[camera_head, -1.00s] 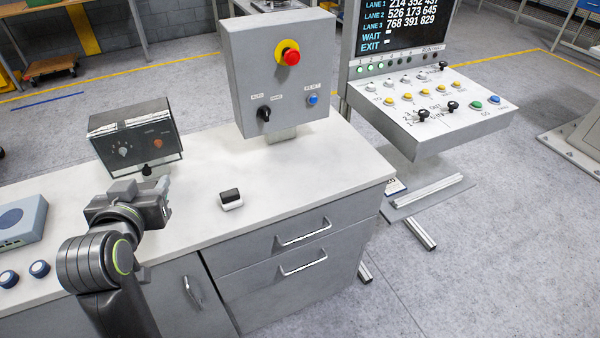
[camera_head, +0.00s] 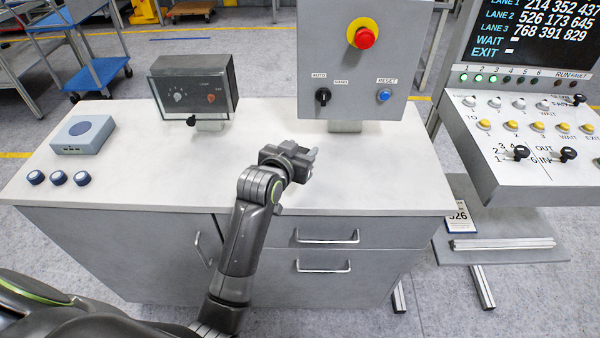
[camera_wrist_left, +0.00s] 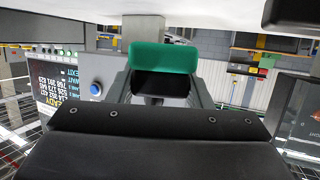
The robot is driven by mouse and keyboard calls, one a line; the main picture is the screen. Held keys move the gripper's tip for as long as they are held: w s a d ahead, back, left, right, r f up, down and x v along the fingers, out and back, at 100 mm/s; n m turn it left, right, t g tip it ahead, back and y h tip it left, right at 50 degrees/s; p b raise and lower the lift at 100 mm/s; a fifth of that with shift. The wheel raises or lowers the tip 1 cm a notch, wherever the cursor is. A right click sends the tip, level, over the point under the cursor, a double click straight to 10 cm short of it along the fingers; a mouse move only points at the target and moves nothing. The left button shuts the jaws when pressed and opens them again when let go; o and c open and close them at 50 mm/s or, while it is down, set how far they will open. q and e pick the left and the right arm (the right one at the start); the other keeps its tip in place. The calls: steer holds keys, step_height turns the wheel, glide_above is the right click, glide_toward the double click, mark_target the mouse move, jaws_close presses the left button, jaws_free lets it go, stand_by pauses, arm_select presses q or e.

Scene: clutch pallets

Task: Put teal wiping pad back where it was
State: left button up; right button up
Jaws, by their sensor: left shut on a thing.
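The teal wiping pad (camera_wrist_left: 163,57) shows in the left wrist view, with a dark block joined to it between the fingers. My left gripper (camera_head: 312,158) is shut on it. In the head view the gripper is over the worktop (camera_head: 395,180), in front of the grey control box, and the pad cannot be made out there. In the wrist view a gap shows between the pad and the pale surface along the top edge. My right gripper is not in view.
The grey control box (camera_head: 313,60) with a red button stands behind the gripper. A dark dial box (camera_head: 193,88), a blue-grey box (camera_head: 83,134) and several dark blue knobs (camera_head: 58,178) are to the left. A console (camera_head: 525,135) stands at right. The worktop between is clear.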

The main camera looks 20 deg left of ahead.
arm_select(q)
steer(key=shift+d+f, duration=0.1)
steer(key=shift+f, duration=2.9)
steer(key=shift+f, duration=0.15)
steer(key=o, duration=1)
steer(key=v, duration=1.2)
steer(key=shift+b, duration=0.4)
